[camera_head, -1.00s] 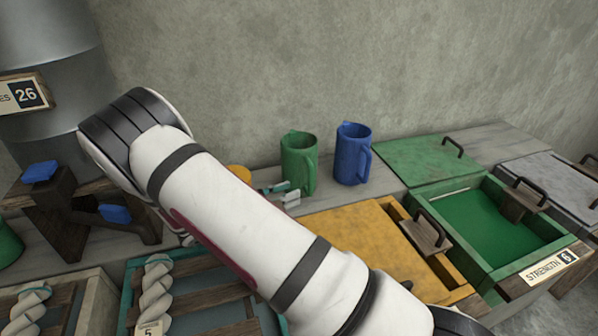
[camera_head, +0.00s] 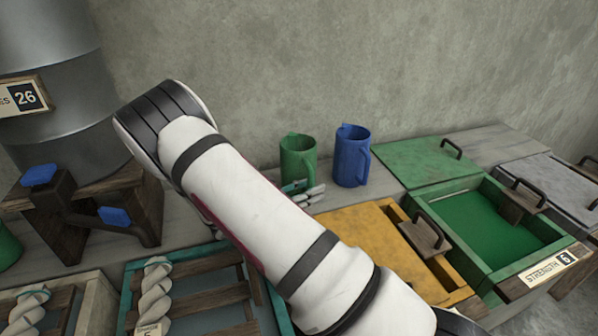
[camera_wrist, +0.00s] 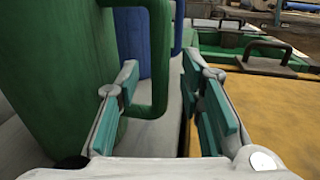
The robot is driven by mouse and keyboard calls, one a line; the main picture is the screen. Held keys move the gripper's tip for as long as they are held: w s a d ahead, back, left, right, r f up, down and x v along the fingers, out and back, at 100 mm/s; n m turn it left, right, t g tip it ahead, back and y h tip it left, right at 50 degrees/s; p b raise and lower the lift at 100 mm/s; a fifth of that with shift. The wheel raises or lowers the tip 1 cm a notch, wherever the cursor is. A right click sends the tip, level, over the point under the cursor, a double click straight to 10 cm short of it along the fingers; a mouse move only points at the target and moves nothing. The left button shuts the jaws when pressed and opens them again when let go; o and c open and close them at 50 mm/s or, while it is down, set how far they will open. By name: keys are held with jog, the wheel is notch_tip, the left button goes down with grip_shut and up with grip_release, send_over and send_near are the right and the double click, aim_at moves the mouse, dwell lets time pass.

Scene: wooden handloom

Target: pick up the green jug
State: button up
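The green jug (camera_head: 298,160) stands upright on the grey wooden bench near the wall. In the wrist view the green jug (camera_wrist: 55,70) fills the left side, with its handle toward the middle. My gripper (camera_wrist: 160,72) is open, with its teal-padded fingers on either side of the handle's outer bar. The left finger lies by the jug's body and the right finger is beyond the handle with a gap. In the head view my gripper (camera_head: 305,190) is in front of the jug's lower right side, and my arm hides part of the bench.
A blue jug (camera_head: 351,158) stands close to the right of the green one. A yellow lidded box (camera_head: 355,240) and an open green box (camera_head: 487,222) lie further right. A wooden stand with blue-ended levers (camera_head: 85,210) is at left.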

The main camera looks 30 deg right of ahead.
grip_shut()
jog(key=shift+r, duration=0.15)
